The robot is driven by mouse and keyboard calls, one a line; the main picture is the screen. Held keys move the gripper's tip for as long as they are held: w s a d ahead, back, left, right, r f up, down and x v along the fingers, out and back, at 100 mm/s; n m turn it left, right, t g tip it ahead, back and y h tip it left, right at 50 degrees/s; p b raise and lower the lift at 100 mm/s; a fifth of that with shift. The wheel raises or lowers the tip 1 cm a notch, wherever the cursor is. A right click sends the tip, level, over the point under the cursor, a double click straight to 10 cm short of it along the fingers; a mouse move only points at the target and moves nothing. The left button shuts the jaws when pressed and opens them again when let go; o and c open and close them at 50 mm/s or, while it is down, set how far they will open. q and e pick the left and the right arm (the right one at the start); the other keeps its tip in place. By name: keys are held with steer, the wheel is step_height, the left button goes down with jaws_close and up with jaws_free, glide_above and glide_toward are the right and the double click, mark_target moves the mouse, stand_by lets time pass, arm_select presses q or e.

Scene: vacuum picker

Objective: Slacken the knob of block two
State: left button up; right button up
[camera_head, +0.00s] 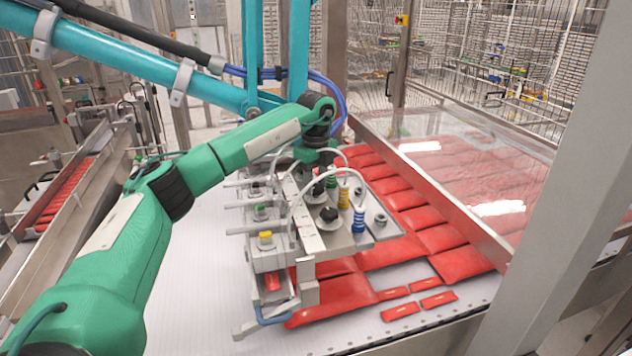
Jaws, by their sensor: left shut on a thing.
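The vacuum picker head (312,239) is a grey plate with a row of fittings, hanging over red packs. Two black knobs show on top of it, a front one (329,214) and one behind it (318,187). I cannot read which block is block two. My left gripper (318,158), at the end of the green arm, points down at the far part of the head, behind these knobs. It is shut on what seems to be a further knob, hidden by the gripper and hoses. My right gripper is out of view.
Blue and yellow coiled suction fittings (358,220) and pale hoses stand close to the left gripper. A teal strut (150,65) crosses above the arm. Red packs (420,218) lie on the white belt (190,270), which is clear at left. A transparent guard stands at right.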

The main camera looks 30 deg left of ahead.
mark_target(316, 187)
arm_select(q)
steer(key=o, duration=1)
steer(key=shift+r, duration=0.25)
step_height(316, 187, up, 13)
steer(key=b, duration=0.2)
steer(key=shift+r+b, duration=0.15)
steer(key=shift+b, duration=0.25)
steer(key=shift+a, duration=0.1)
